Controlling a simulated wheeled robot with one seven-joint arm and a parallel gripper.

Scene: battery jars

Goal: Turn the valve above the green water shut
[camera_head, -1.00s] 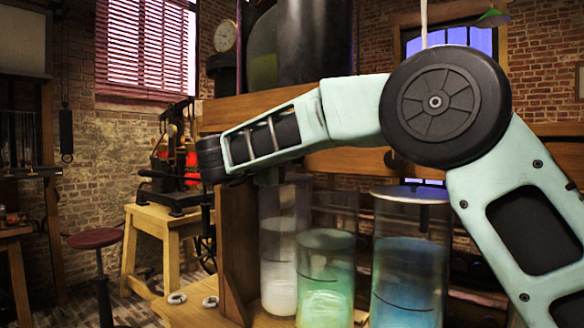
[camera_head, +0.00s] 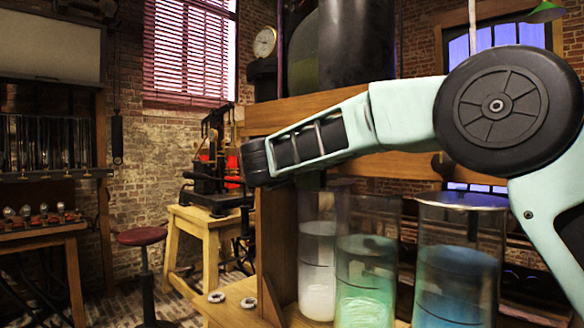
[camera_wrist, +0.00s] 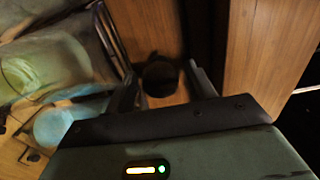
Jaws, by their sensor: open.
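Three glass jars stand in a row in the head view: one with white liquid (camera_head: 317,270), one with green water (camera_head: 365,285) and one with blue liquid (camera_head: 455,285). My arm crosses in front of and above them, and no valve shows clearly there. In the wrist view my gripper (camera_wrist: 163,88) is open, its two dark fingers spread. A dark round thing (camera_wrist: 160,77) shows between them against brown wood; I cannot tell whether it is a valve. Jars with greenish (camera_wrist: 45,60) and bluish (camera_wrist: 60,125) contents lie to the left of the fingers.
A wooden upright (camera_head: 270,240) stands left of the jars; a wooden panel (camera_wrist: 265,60) rises close right of my gripper. Two small rings (camera_head: 216,297) lie on the bench. A stool (camera_head: 142,237) and a machine on a wooden stand (camera_head: 200,225) are farther left.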

